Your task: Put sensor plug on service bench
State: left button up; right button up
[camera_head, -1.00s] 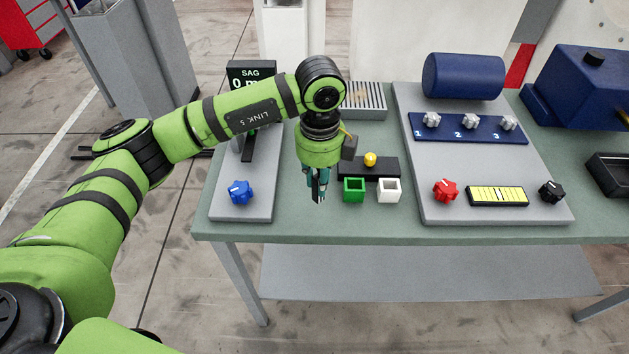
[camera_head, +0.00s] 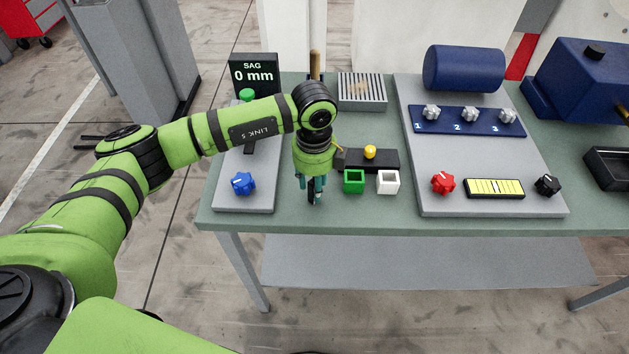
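My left gripper (camera_head: 311,185) points down over the front left part of the green service bench (camera_head: 450,228), left of a green open box. Its teal fingers stand a little apart, with a dark narrow piece between them. I cannot tell whether that piece is the sensor plug or part of the gripper, or whether it touches the bench. No other thing can be named as the sensor plug with certainty. My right gripper is out of view.
Beside the gripper stand the green box (camera_head: 354,182), a white box (camera_head: 388,182) and a black block (camera_head: 385,161) with a yellow knob. A grey panel with a blue knob (camera_head: 243,183) lies left. A larger grey panel (camera_head: 470,204) lies right.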

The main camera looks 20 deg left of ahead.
pick_arm(q)
jog(key=shift+r, duration=0.15)
jog(key=shift+r, duration=0.2)
notch_tip(320, 180, up, 12)
jog(key=b, duration=0.4)
jog(key=shift+f, duration=0.15)
